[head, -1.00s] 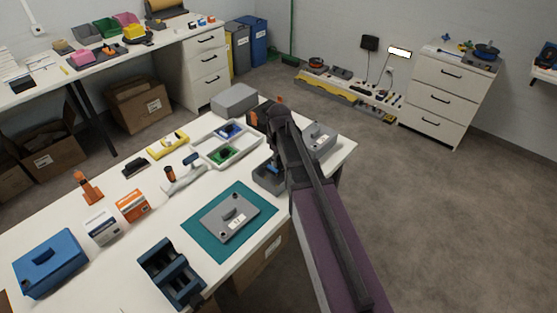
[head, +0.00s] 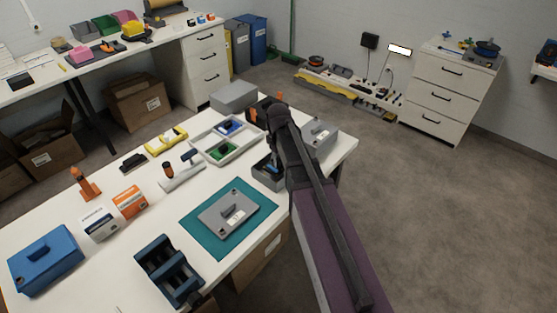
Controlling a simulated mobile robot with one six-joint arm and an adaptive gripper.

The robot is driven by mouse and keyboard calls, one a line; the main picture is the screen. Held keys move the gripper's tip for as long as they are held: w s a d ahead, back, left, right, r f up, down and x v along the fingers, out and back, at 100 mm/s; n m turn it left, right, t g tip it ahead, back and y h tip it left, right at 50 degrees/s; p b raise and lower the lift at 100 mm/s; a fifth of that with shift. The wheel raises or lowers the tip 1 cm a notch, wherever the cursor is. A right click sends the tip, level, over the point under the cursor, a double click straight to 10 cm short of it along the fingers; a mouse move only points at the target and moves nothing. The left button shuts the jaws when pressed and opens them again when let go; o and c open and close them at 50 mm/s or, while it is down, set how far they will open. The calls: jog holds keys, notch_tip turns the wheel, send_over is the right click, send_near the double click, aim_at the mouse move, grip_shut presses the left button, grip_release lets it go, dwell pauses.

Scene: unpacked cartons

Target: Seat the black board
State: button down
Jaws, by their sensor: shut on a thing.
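My gripper (head: 272,149) is beside the tray's right end and over the back of a small grey open bin (head: 263,180). My own arm hides most of it. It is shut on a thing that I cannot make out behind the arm. I cannot pick out the black board for certain anywhere.
A grey box (head: 234,96) and a grey lidded case (head: 320,137) stand at the back. Bare tabletop lies left of the mat.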

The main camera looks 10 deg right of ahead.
jog(key=shift+f+b, duration=1.25)
jog(key=shift+f, duration=0.05)
jog(key=shift+c, duration=0.9)
grip_release()
jog(key=shift+r, duration=0.15)
